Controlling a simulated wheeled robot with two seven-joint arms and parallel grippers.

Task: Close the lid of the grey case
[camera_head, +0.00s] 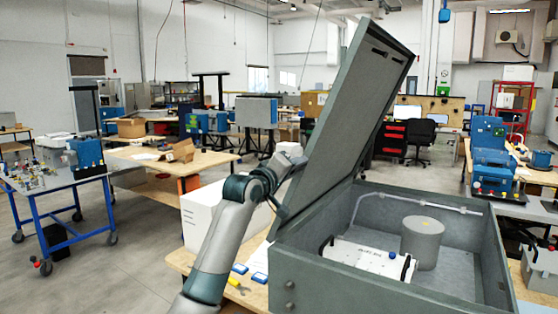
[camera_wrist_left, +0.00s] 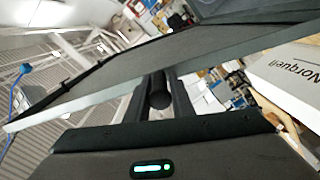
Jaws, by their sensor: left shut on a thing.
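The grey case (camera_head: 380,291) stands on a table at the right of the head view, open at the top. Its lid (camera_head: 345,125) is raised steeply and leans a little to the right. In the left wrist view the lid (camera_wrist_left: 130,72) crosses above the fingers as a long panel. My left gripper (camera_wrist_left: 158,90) is shut on a dark round handle (camera_wrist_left: 160,96) close to the lid. In the head view my left arm reaches the lid's outer left side, and the lid partly hides the gripper (camera_head: 295,168). My right gripper is not in view.
Inside the case are a grey cylinder (camera_head: 422,242), a white plate with dark handles (camera_head: 368,259) and a pale pipe along the back wall. A white box (camera_head: 203,212) stands left of the case. Blue-and-white items lie on the table before it.

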